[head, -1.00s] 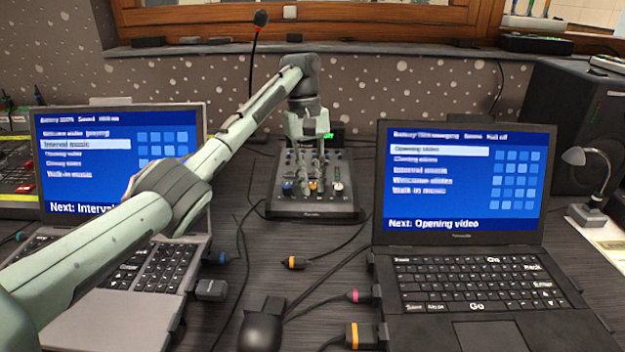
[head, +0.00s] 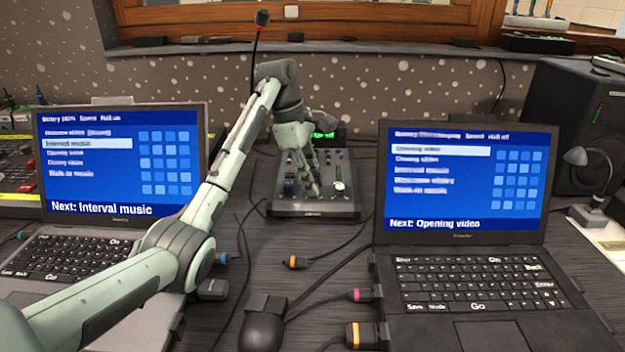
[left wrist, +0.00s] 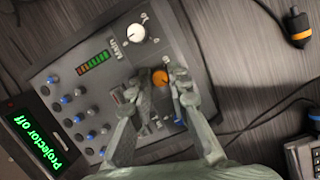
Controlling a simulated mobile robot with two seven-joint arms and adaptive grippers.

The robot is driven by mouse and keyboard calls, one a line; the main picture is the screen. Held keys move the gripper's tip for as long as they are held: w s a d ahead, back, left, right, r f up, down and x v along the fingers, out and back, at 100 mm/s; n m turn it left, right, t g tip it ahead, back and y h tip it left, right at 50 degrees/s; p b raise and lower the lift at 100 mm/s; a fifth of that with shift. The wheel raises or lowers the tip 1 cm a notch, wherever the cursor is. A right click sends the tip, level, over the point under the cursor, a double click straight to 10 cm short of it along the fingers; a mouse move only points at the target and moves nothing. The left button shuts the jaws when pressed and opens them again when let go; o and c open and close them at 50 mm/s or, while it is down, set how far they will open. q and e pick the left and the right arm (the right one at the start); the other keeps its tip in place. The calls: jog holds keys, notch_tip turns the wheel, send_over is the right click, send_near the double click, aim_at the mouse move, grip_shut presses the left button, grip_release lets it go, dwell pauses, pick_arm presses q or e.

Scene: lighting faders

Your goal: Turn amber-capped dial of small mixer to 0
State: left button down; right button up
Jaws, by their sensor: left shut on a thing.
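The small mixer (head: 312,209) stands at the back middle of the desk, between two laptops. In the left wrist view the mixer (left wrist: 52,58) shows its amber-capped dial (left wrist: 160,77) between my fingertips. My left gripper (left wrist: 161,80) is shut on this dial; the fingers hide part of its sides, and I cannot read its setting. In the head view my left gripper (head: 314,187) comes down tilted over the mixer's front and hides the amber cap. A white-capped dial (head: 340,187) is just right of it, and a blue-capped dial (head: 288,187) is left. My right gripper is not in view.
A left laptop (head: 120,160) and a right laptop (head: 465,180) flank the mixer. A sign reading "Projector off" (left wrist: 40,135) stands behind it. Cables with an orange-banded plug (head: 294,262) and a black mouse (head: 262,325) lie in front. A thin microphone (head: 261,20) rises behind.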

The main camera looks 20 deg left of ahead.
pick_arm(q)
jog(key=shift+n+t, duration=0.4)
jog(key=shift+n, duration=1)
jog(key=c, duration=1.5)
grip_release()
jog(key=shift+o, duration=0.2)
jog(key=v, duration=1.2)
